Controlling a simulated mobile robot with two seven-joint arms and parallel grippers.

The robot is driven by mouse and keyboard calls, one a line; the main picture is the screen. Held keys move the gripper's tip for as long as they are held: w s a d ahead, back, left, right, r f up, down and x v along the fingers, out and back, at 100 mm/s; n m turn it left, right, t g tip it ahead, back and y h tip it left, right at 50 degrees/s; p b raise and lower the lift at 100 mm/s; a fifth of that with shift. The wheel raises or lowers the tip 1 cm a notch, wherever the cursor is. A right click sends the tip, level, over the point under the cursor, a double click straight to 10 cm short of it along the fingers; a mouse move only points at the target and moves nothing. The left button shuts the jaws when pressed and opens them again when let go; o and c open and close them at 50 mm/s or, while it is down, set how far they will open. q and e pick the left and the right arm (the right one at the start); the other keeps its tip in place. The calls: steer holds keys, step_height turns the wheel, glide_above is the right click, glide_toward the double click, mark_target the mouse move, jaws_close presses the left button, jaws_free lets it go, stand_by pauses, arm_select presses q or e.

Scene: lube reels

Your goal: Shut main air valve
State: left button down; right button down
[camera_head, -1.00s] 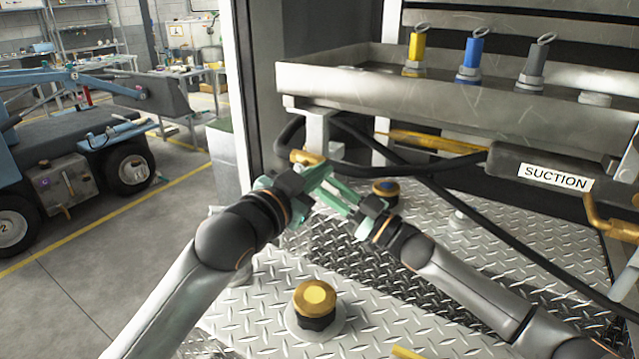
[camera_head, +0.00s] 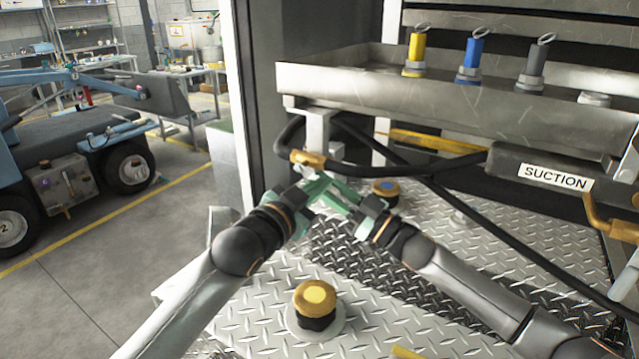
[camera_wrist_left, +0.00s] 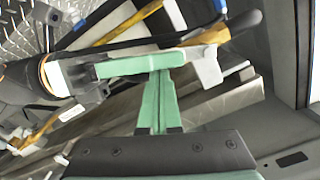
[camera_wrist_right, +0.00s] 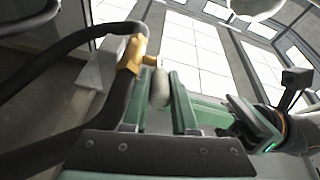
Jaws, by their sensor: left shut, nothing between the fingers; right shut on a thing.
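The brass valve fitting (camera_head: 308,158) sits on a black hose below the steel tray. It also shows in the right wrist view (camera_wrist_right: 132,55) and in the left wrist view (camera_wrist_left: 208,36). A small grey rounded piece, apparently its handle (camera_wrist_right: 160,88), lies between the fingers of my right gripper (camera_wrist_right: 160,100), which is shut on it. My left gripper (camera_wrist_left: 158,78) is shut and empty. Its fingers are up against or very close to the right gripper's fingers, just below the fitting. In the head view the green fingers overlap, which hides the handle.
Black hoses (camera_head: 425,168) run close by the grippers. The steel tray (camera_head: 350,92) overhangs behind. Brass-and-black caps (camera_head: 315,297) stand on the diamond-plate deck (camera_head: 400,310). The suction pipe (camera_head: 510,167) is to the right.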

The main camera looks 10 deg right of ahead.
arm_select(q)
steer(key=shift+w+a+f, duration=0.1)
steer(key=shift+w+f, duration=0.05)
steer(key=shift+f, duration=0.3)
arm_select(e)
steer(key=c, duration=0.7)
jaws_free()
steer(key=shift+r, duration=0.1)
